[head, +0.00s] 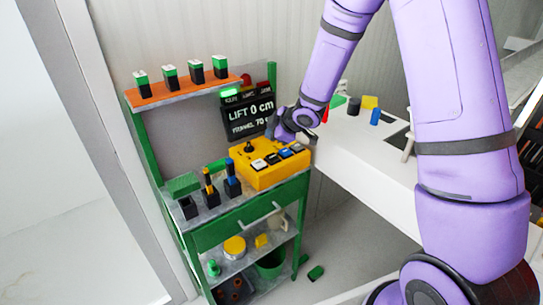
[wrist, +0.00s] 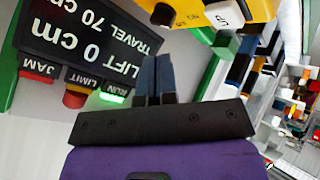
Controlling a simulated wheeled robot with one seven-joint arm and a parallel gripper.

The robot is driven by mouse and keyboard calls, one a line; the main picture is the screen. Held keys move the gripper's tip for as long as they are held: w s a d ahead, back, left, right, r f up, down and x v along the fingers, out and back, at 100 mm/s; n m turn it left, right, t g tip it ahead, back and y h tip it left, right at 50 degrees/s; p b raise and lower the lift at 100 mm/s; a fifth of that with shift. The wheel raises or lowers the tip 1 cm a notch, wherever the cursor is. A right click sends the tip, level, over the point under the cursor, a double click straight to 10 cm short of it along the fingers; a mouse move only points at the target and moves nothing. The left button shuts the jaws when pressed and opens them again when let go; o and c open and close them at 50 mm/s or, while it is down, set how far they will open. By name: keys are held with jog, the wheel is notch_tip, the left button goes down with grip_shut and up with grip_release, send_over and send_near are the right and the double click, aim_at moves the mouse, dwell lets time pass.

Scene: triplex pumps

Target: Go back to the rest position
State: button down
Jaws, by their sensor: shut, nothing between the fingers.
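My gripper (head: 279,131) is in the air just above the back of the yellow control box (head: 262,170), in front of the black display board. In the wrist view its two dark fingers (wrist: 156,72) are together with nothing between them. The yellow box carries a black joystick and a row of push buttons; one button marked UP (wrist: 222,18) shows in the wrist view. The display board (head: 248,114) reads LIFT 0 cm and TRAVEL 70 cm. Its green RUN lamp (wrist: 112,97) is lit. The JAM and LIMIT lamps look unlit.
The green-framed bench (head: 229,222) has an orange upper shelf (head: 185,94) with several green-and-black blocks, and more items below. A white counter (head: 366,165) with small objects stands to the right. My purple arm reaches over it. Pale floor is open at the lower left.

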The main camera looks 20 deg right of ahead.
jog(key=s+d+r+m+h, duration=0.35)
jog(key=s+r, duration=0.25)
jog(key=r, duration=0.3)
jog(key=s+d+r+m+h, duration=0.2)
jog(key=s+d+r+m, duration=0.25)
jog(key=r, duration=0.55)
jog(key=s+r+m+g, duration=0.1)
jog(key=s+r+m, duration=0.2)
jog(key=s, duration=1)
jog(key=s+r+m+g, duration=0.1)
jog(key=s+r+m, duration=0.2)
jog(key=s, duration=1)
jog(key=shift+s+a+r+m+g+y, duration=0.3)
jog(key=shift+a+r+m+g+y, duration=0.1)
jog(key=shift+m+y, duration=0.1)
jog(key=shift+w, duration=0.1)
